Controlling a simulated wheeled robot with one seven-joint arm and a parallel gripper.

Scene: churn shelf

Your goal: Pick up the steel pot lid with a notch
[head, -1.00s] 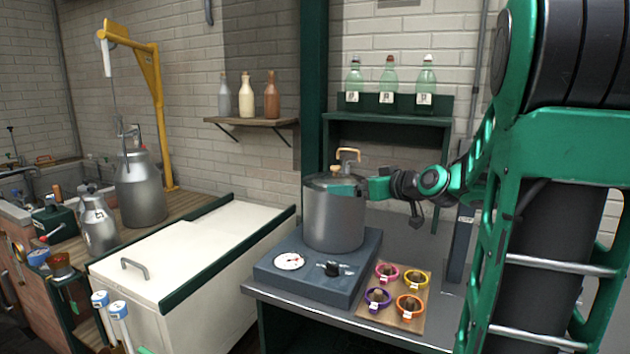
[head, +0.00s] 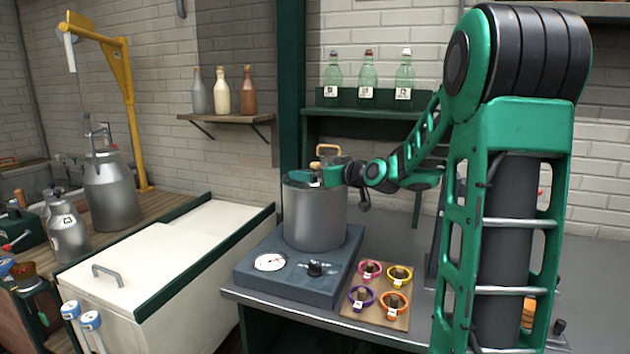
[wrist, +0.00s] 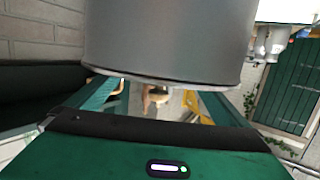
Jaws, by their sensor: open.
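The steel lid (head: 296,178) sits on top of a grey steel pot (head: 314,218). In the wrist view the pot (wrist: 170,40) fills the top, and the lid's rim shows as a thin edge. The notch is not visible.
The pot stands on a blue-grey scale-like base (head: 290,277) with a dial. A board (head: 375,318) with several coloured rings lies to its right. Green bottles (head: 368,75) stand on a rack behind. A white chest (head: 165,255) is at left.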

